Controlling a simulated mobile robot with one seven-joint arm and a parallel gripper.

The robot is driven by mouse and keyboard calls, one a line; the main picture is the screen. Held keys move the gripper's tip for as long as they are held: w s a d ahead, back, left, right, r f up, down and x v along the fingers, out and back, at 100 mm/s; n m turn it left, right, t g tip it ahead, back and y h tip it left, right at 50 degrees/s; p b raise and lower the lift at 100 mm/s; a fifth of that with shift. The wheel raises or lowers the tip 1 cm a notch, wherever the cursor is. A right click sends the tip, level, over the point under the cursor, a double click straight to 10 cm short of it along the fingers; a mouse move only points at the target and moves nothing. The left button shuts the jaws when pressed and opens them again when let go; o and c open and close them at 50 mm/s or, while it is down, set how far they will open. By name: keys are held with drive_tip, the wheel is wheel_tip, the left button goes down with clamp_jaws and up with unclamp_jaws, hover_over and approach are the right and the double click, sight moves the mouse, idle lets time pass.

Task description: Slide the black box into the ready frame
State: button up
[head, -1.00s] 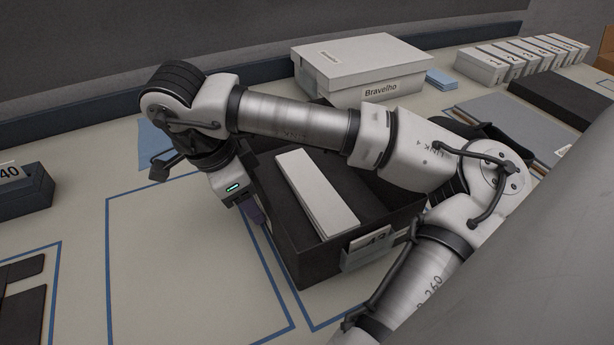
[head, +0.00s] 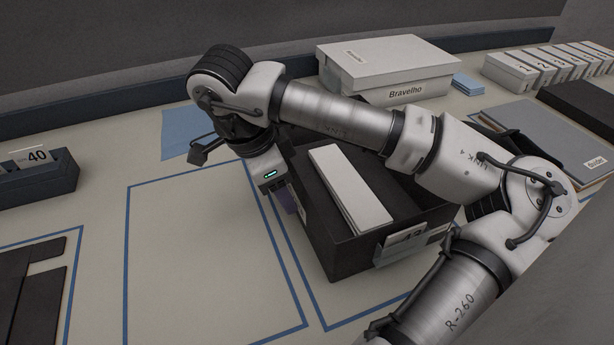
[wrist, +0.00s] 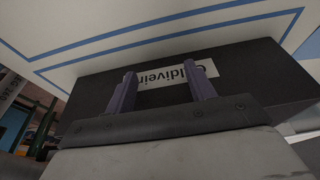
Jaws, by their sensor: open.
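The open-topped black box (head: 325,240) stands right of centre in the head view, with a long white block (head: 348,188) inside and a card tag on its near end. In the wrist view a black face (wrist: 260,85) carries an upside-down white label. My gripper (head: 290,203) is low at the box's left side. In the wrist view its two purple fingers (wrist: 163,88) are apart, with nothing between them but the labelled face; contact is unclear. A blue-outlined frame (head: 128,260) on the left is empty. The box stands within or over another blue outline (head: 305,287); its far part is hidden.
A white Bravelho box (head: 385,85) stands behind the black box. A dark holder marked 40 (head: 45,185) is at left, above dark pieces in another blue outline. Small numbered white boxes (head: 555,65) line the back right. My arm crosses above the black box.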

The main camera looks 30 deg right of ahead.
drive_tip(key=a+r, duration=0.1)
drive_tip(key=r+p, duration=0.1)
drive_tip(key=r, duration=0.1)
drive_tip(key=a+r+p, duration=0.1)
drive_tip(key=shift+w+a+r, duration=0.25)
drive_tip(key=shift+a, duration=0.1)
idle(0.3)
